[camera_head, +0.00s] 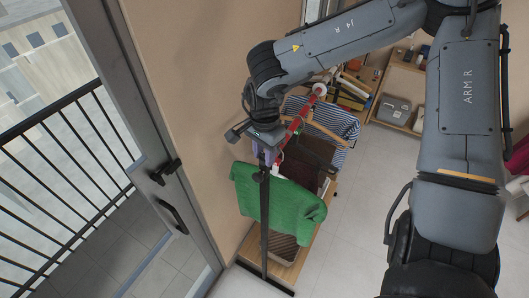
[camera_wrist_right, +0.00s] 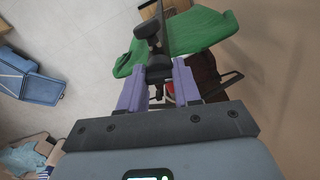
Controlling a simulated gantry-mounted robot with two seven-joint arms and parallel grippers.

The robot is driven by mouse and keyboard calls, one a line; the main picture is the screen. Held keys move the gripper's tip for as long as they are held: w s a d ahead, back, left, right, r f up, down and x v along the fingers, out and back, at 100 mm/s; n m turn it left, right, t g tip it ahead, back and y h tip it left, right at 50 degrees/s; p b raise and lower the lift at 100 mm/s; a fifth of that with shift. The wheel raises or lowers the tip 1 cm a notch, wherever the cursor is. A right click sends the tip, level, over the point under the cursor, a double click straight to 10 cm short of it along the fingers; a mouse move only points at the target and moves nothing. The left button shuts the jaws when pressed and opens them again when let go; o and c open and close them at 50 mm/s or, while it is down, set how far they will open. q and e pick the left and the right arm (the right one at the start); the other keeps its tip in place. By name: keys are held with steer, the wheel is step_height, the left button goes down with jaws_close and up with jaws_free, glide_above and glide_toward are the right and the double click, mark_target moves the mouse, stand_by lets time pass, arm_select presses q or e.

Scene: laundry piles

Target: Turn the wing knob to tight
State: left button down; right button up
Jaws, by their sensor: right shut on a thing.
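A dark clothes rack with an upright post (camera_head: 264,225) stands by the wall, with a red rail (camera_head: 299,120) at its top. My right gripper (camera_head: 266,155) is at the top of the post. In the right wrist view, my right gripper (camera_wrist_right: 162,67) has its two purple fingers shut on a dark wing knob (camera_wrist_right: 158,71). The fingers cover its sides, so I cannot tell its turn angle or any marking. A second dark rounded part (camera_wrist_right: 147,30) sits just beyond it. The knob is too small to make out in the head view. My left gripper is not in view.
A green garment (camera_head: 275,200) hangs on the rack, close beside the post. A striped garment (camera_head: 340,122) hangs farther along. A glass door with a handle (camera_head: 172,212) is on the left. Shelves (camera_head: 400,85) stand behind. The floor (camera_head: 350,225) to the right is clear.

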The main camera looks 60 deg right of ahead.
steer(key=shift+n, duration=1.3)
steer(key=o, duration=1.1)
steer(key=shift+c, duration=0.2)
steer(key=shift+r, duration=0.1)
step_height(320, 180, up, 11)
steer(key=b, duration=0.1)
